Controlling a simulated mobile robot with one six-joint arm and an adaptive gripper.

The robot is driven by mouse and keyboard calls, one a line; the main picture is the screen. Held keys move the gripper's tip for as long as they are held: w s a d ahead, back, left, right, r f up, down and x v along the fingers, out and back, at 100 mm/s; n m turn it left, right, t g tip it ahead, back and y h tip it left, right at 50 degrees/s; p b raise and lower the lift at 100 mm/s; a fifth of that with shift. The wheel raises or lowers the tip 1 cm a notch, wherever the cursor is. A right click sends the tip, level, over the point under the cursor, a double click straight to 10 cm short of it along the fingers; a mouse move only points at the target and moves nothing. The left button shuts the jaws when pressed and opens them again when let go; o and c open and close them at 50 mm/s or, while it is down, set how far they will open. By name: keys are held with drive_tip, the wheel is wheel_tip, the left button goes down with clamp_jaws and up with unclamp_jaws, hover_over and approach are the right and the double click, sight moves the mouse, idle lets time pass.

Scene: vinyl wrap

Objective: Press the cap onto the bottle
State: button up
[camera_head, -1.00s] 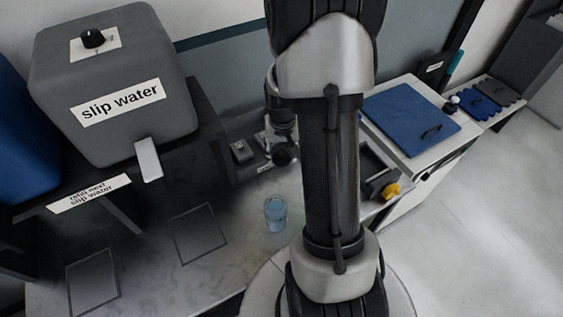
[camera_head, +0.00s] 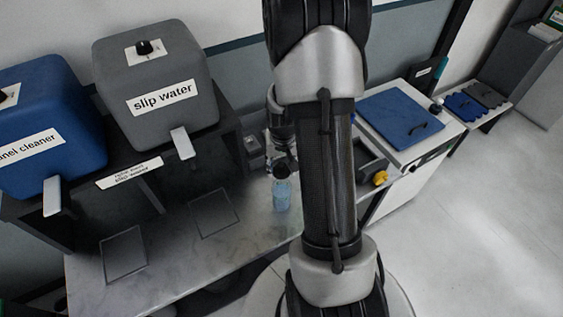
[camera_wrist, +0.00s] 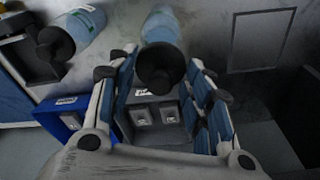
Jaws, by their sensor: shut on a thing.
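A pale blue clear bottle (camera_head: 282,196) stands upright on the counter left of my arm in the head view. A dark round cap (camera_head: 282,171) is at its top, just under my gripper (camera_head: 281,148). In the wrist view my gripper (camera_wrist: 163,88) is shut on the dark cap (camera_wrist: 160,72), which sits between its blue-padded fingers. The bottle (camera_wrist: 160,27) shows directly beyond the cap, in line with it. The cap hides the bottle's mouth, so I cannot tell whether it is fully seated.
A grey "slip water" tank (camera_head: 160,82) and a blue cleaner tank (camera_head: 45,125) stand on a dark rack at left. Another pale blue bottle (camera_wrist: 82,27) shows at the wrist view's upper left. The counter's marked squares (camera_head: 214,212) are clear. A blue board (camera_head: 401,116) lies at right.

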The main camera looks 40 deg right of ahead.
drive_tip(key=shift+w+d+f+b, duration=0.1)
drive_tip(key=shift+f+b, duration=0.1)
drive_tip(key=shift+f, duration=0.2)
drive_tip(key=shift+w+d+f+b, duration=0.1)
drive_tip(key=shift+f+b, duration=0.1)
drive_tip(key=shift+f, duration=0.2)
drive_tip(key=shift+s+f+b, duration=0.1)
drive_tip(key=shift+f+b, duration=1.6)
drive_tip(key=shift+f, duration=0.55)
drive_tip(key=shift+f+b, duration=0.2)
drive_tip(key=shift+b, duration=0.25)
drive_tip(key=o, duration=0.9)
drive_tip(key=shift+a, duration=0.1)
drive_tip(key=shift+c, duration=0.2)
drive_tip(key=shift+o, duration=0.4)
drive_tip(key=o, duration=0.4)
drive_tip(key=shift+r, duration=0.15)
